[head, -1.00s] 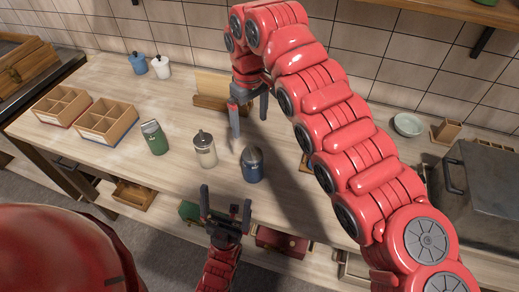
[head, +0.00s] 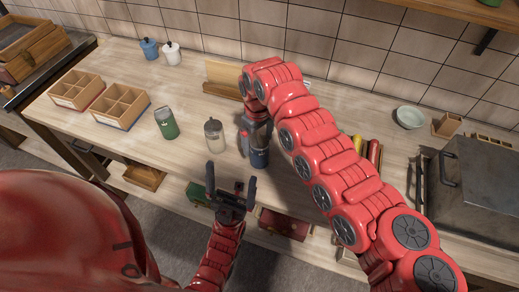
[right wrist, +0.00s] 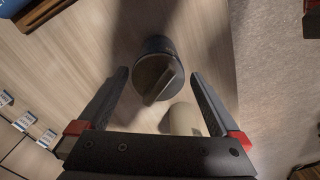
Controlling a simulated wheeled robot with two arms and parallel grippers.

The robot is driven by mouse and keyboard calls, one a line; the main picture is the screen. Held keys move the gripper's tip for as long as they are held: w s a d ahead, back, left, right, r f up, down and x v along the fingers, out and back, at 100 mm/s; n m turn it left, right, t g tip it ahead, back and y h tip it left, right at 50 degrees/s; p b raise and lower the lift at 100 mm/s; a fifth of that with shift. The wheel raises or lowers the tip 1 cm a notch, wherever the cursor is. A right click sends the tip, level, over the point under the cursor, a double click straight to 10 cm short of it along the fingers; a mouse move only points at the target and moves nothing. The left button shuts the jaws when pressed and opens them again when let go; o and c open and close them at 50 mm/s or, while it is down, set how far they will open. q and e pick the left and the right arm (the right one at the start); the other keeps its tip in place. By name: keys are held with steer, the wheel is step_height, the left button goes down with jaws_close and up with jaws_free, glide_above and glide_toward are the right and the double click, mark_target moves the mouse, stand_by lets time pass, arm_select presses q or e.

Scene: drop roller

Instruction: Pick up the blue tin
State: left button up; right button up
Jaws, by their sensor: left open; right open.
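The blue tin (head: 259,158) stands near the front edge of the wooden counter. It is a dark blue cylinder, its top partly hidden by my right gripper in the head view. My right gripper (head: 256,138) is open, pointing down over the tin. In the right wrist view the tin's round grey lid with a raised ridge (right wrist: 157,78) lies between the two spread fingertips (right wrist: 158,74), with gaps on both sides. My left gripper (head: 231,186) is open and empty, in front of the counter edge and lower in the head view.
A glass jar (head: 214,136) stands just left of the tin, and a green tin (head: 166,123) further left. Two divided wooden boxes (head: 121,106) sit at the left. A dark metal box (head: 478,185) is at the right. A wooden stand (head: 222,90) is behind.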

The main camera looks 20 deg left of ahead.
steer(key=f+p, duration=0.1)
steer(key=f, duration=0.1)
steer(key=f+p, duration=0.2)
steer(key=shift+s+d+f, duration=0.1)
steer(key=shift+d+f, duration=0.1)
steer(key=shift+f, duration=0.25)
steer(key=shift+c, duration=0.4)
steer(key=c, duration=1.4)
steer(key=shift+r, duration=0.2)
